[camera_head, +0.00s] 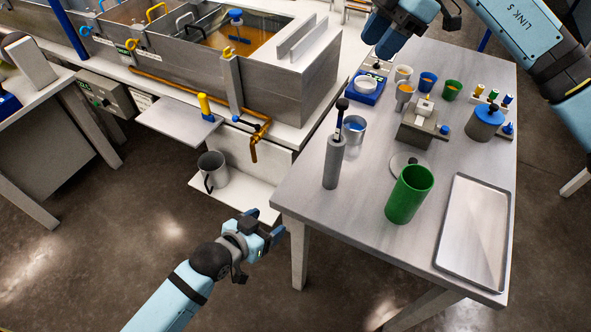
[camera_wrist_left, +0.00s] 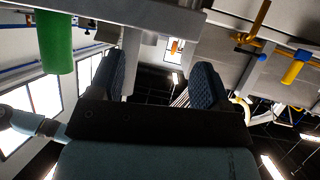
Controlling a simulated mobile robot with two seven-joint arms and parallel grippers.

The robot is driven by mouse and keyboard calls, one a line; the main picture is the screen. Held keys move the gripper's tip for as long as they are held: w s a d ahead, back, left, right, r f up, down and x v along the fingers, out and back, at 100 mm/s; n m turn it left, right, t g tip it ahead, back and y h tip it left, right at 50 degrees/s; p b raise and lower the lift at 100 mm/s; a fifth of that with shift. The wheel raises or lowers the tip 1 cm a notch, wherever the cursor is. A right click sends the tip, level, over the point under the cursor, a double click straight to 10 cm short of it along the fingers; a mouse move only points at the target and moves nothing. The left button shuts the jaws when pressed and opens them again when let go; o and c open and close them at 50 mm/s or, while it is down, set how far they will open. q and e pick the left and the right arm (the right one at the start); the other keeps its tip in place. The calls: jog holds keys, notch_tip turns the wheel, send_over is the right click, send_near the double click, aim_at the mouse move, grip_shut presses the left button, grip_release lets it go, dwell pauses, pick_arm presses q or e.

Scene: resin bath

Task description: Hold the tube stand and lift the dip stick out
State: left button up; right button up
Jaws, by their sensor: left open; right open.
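The tube stand (camera_head: 333,165) is a tall grey cylinder standing upright near the left edge of the table. The dip stick (camera_head: 341,107) rises from its top, with a dark knob and a thin shaft; its lower part is hidden inside the tube. My left gripper (camera_head: 268,233) is open and empty, off the table's left edge, below and left of the tube stand. Its two fingers also show spread in the left wrist view (camera_wrist_left: 157,85). My right gripper (camera_head: 384,36) is at the top of the head view, open, above the table's back and apart from the dip stick.
A green cylinder (camera_head: 409,195) and a metal tray (camera_head: 474,232) stand right of the tube stand. A grey-blue cup (camera_head: 354,130) is close behind it. Several small cups and a blue-lidded pot (camera_head: 485,122) stand farther back. The resin bath (camera_head: 272,85) is at the left back.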

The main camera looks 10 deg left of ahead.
aim_at(328, 165)
pick_arm(q)
jog(key=w+d+r+m+g+h, duration=0.1)
jog(key=w+d+r+m, duration=0.15)
jog(key=w+r, duration=0.2)
jog(key=w+d+r+m+h, duration=0.1)
jog(key=w+d+r+h, duration=0.15)
jog(key=r, duration=0.35)
jog(key=shift+y, duration=0.45)
jog(key=x, duration=1.4)
jog(key=shift+d+r, duration=0.15)
jog(key=shift+d, duration=0.2)
